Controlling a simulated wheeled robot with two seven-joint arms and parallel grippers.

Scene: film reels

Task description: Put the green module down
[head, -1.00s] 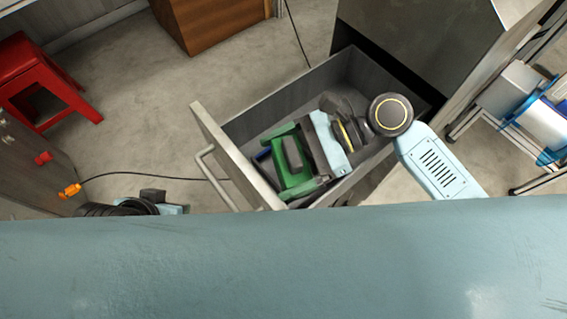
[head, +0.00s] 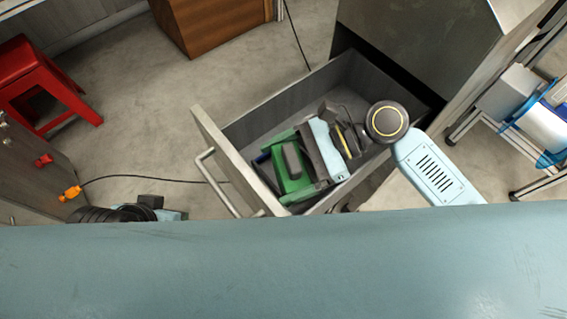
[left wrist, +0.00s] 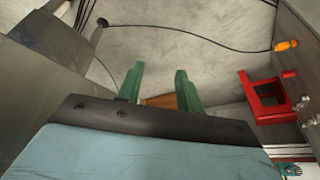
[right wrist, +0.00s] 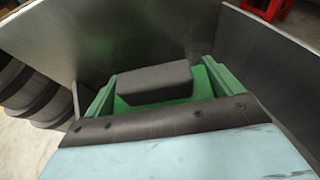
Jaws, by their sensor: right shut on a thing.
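The green module (head: 281,176), a green block with a dark grey raised part, is inside the open drawer (head: 296,95), near its front panel. My right gripper (head: 306,172) reaches into the drawer and is shut on the module. In the right wrist view the module (right wrist: 210,82) sits between the two green fingers, with its dark part upward. Whether its underside touches the drawer floor is hidden. My left gripper (left wrist: 160,88) is open and empty, with its fingers apart above the floor; in the head view only part of the left arm shows.
The drawer's far part is bare. A red stool (head: 38,85) stands at the left, and a rack with a blue reel (head: 548,118) at the right. A cable crosses the floor.

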